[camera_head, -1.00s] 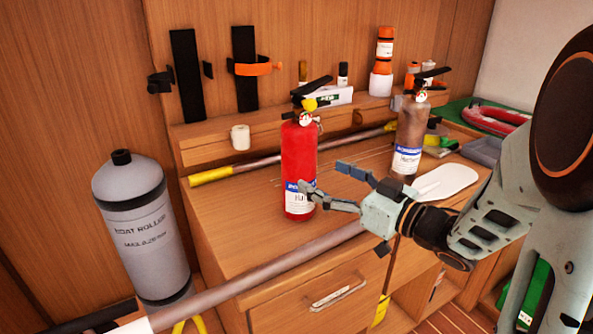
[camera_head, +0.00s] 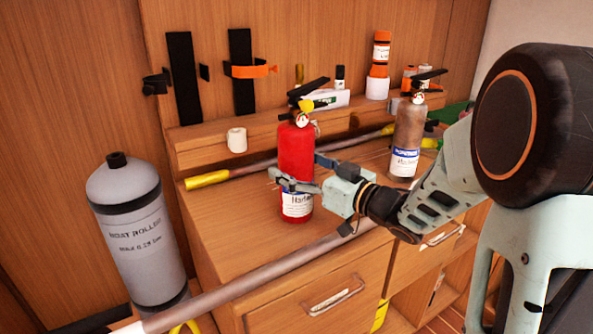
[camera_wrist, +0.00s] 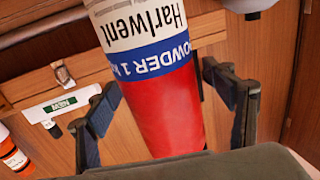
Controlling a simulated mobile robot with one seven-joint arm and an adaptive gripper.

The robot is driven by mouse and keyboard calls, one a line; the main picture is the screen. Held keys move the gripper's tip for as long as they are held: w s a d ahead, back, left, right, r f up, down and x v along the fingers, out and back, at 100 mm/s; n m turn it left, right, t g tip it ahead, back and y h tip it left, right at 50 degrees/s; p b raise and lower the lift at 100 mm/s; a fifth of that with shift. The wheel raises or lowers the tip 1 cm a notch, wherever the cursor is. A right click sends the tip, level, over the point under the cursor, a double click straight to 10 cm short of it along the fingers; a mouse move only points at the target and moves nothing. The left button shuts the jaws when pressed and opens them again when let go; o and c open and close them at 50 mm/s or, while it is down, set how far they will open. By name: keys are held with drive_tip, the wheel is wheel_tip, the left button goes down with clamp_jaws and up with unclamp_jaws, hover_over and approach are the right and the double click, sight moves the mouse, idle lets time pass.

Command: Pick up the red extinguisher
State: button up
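The red extinguisher (camera_head: 296,152) stands upright on the wooden cabinet top, with a black handle and a white and blue label. My gripper (camera_head: 298,172) is at its lower half, reaching in from the right. One finger crosses the front of the body near the label; the other is partly hidden behind its right side. In the wrist view the red extinguisher (camera_wrist: 165,110) appears upside down between the two spread fingers of my gripper (camera_wrist: 168,104). Firm contact does not show.
A brown extinguisher (camera_head: 407,140) stands to the right, behind my arm. A grey cylinder (camera_head: 140,232) stands left of the cabinet (camera_head: 240,220). A long pole (camera_head: 260,272) runs along the cabinet's front edge. A white roll (camera_head: 237,140) sits behind, at the shelf ledge.

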clamp_jaws()
drive_tip(key=shift+w+r, duration=0.1)
drive_tip(key=shift+r, duration=0.2)
drive_tip(key=shift+r, duration=0.1)
